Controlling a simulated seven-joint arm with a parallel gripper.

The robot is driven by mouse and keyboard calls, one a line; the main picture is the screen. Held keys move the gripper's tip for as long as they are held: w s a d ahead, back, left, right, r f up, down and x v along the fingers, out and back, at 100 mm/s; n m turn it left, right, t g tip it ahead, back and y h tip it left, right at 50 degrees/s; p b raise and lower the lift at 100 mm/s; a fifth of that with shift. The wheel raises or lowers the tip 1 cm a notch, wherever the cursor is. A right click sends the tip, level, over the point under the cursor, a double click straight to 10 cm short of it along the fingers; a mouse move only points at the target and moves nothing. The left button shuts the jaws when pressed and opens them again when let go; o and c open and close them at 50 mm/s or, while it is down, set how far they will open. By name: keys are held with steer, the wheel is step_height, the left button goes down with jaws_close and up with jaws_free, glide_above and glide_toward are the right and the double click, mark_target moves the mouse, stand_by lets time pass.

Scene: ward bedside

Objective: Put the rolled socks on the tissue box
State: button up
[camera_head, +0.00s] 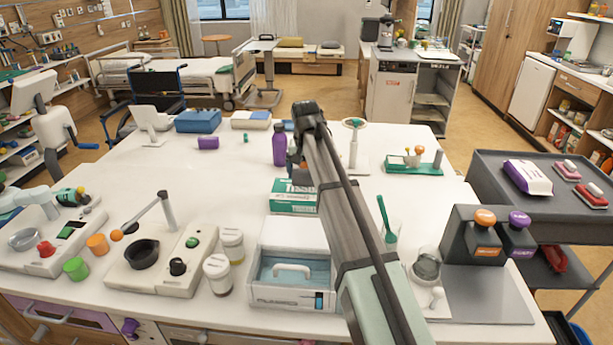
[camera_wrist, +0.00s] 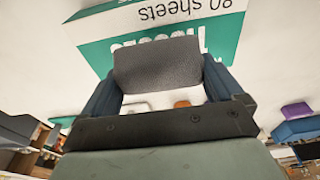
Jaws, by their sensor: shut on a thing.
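The rolled socks (camera_wrist: 157,66) are a dark grey, textured roll in the wrist view. My gripper (camera_wrist: 158,80) is shut on them, with one dark finger at each end of the roll. The tissue box (camera_wrist: 222,32) is green and white with "80 sheets" lettering. It lies beyond the socks in the wrist view, partly covered by them; I cannot tell whether they touch. In the head view the tissue box (camera_head: 290,197) stands mid-table, its right part hidden by my arm.
A purple bottle (camera_head: 279,146) stands close left of my gripper. A white open-fronted box (camera_head: 291,237) is in front of the tissue box. A stand (camera_head: 354,150) and a green tray (camera_head: 413,167) are to the right. The white table (camera_head: 225,180) is clear left of the tissue box.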

mark_target(306, 173)
steer(key=shift+f, duration=0.8)
steer(key=shift+f, duration=0.1)
steer(key=o, duration=0.7)
steer(key=shift+c, duration=0.2)
step_height(306, 173, up, 12)
steer(key=s, duration=0.1)
steer(key=shift+s, duration=0.4)
